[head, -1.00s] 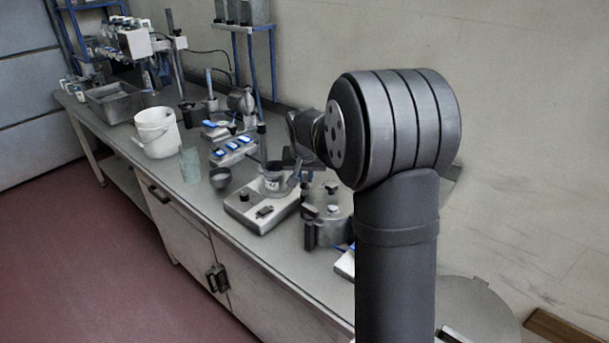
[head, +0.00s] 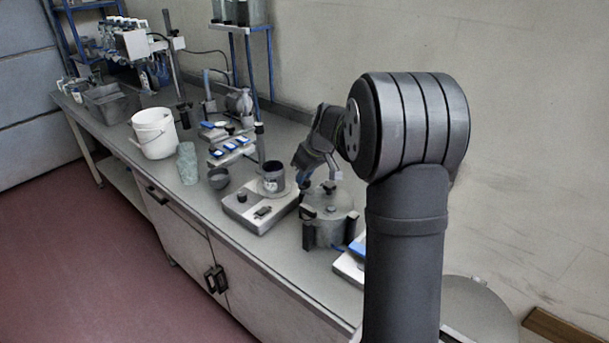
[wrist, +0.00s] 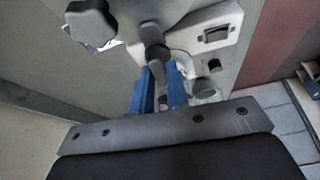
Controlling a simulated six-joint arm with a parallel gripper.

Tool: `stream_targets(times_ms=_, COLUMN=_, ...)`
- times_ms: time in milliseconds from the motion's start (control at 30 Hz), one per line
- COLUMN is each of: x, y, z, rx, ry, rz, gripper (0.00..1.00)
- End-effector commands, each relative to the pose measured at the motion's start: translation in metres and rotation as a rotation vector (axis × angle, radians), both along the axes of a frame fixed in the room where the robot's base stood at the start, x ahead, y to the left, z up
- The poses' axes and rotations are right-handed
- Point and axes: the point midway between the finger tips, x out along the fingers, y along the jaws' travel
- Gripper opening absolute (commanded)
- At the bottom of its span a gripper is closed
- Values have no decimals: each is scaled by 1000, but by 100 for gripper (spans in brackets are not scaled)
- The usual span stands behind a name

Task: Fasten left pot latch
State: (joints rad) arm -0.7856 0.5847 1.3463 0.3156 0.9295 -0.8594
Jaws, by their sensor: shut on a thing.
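The grey metal pot (head: 330,232) stands on the bench with its lid on and dark handles at its sides. My gripper (head: 305,181) reaches down at the pot's far left edge. In the wrist view its two blue fingers (wrist: 160,86) are close together on a dark rounded latch piece (wrist: 153,48), which I take to be the left pot latch. The fingers partly hide the latch, so its exact angle cannot be told. A grey lobed knob (wrist: 90,24) shows beside it in the wrist view.
A white hotplate device (head: 262,212) with a dark cup on it stands just left of the pot. A white bucket (head: 154,134), a greenish beaker (head: 187,163) and a small bowl (head: 219,178) stand farther left. The wall is close behind the bench.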

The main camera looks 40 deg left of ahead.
Motion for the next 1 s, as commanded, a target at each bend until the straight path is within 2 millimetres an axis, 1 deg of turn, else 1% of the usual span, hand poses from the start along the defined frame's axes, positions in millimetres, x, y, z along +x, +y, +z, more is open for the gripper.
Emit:
stream_targets(times_ms=300, x=1, y=0, z=0, rx=1, ry=-2, rz=86, gripper=0)
stream_targets(times_ms=767, x=1, y=0, z=0, rx=1, ry=-3, rz=95, gripper=0)
stream_targets(times_ms=800, x=1, y=0, z=0, rx=1, ry=-3, rz=95, gripper=22)
stream_targets(times_ms=867, x=1, y=0, z=0, rx=1, ry=-2, rz=96, gripper=34)
stream_targets(times_ms=900, x=1, y=0, z=0, rx=1, ry=-2, rz=96, gripper=36)
stream_targets(times_ms=1000, x=1, y=0, z=0, rx=0, ry=-1, rz=95, gripper=36)
